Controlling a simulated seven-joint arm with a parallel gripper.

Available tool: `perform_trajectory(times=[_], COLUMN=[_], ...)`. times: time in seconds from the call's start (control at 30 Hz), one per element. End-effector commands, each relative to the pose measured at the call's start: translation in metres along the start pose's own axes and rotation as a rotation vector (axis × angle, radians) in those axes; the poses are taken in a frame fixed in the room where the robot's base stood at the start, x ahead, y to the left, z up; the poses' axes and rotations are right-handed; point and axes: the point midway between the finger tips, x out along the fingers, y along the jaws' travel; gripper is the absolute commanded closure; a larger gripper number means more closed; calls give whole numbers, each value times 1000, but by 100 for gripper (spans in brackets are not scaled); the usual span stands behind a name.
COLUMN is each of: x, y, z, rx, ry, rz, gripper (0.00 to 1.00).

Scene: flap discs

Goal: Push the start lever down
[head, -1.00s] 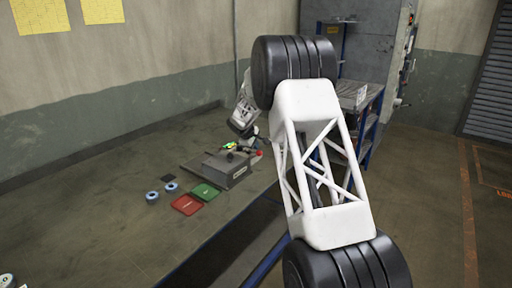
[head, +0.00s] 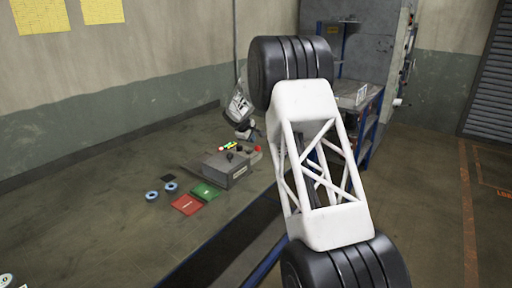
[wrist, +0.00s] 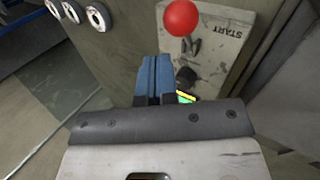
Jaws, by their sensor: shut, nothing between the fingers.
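The start lever has a red ball knob (wrist: 180,17) and stands at a pale plate marked START (wrist: 228,28) in the wrist view. The ball also shows small in the head view (head: 257,149), by the grey box on the bench. My gripper's blue fingers (wrist: 152,80) are shut and empty, below and slightly left of the ball in the wrist picture, apart from it. In the head view my gripper (head: 246,132) is above the far side of the box, small and partly unclear. The lever's lower end shows near a slot in the plate.
A grey box (head: 228,172) stands on the bench, with a green mat (head: 205,192), a red mat (head: 186,204) and two blue-rimmed discs (head: 152,196) in front. A yellow-green item (wrist: 186,97) and a dark knob (wrist: 186,75) are close beside my fingers. Several round discs (wrist: 98,16) show at upper left.

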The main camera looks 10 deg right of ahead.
Motion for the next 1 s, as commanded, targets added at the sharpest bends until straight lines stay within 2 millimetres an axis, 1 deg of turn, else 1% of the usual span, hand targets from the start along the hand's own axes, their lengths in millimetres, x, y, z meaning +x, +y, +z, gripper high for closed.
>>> perform_trajectory(times=[0.43,1.0], x=[-3,-30], y=[2,22], z=[-2,-22], rx=[0,0], ry=[1,1], rz=[1,1], gripper=[100,100])
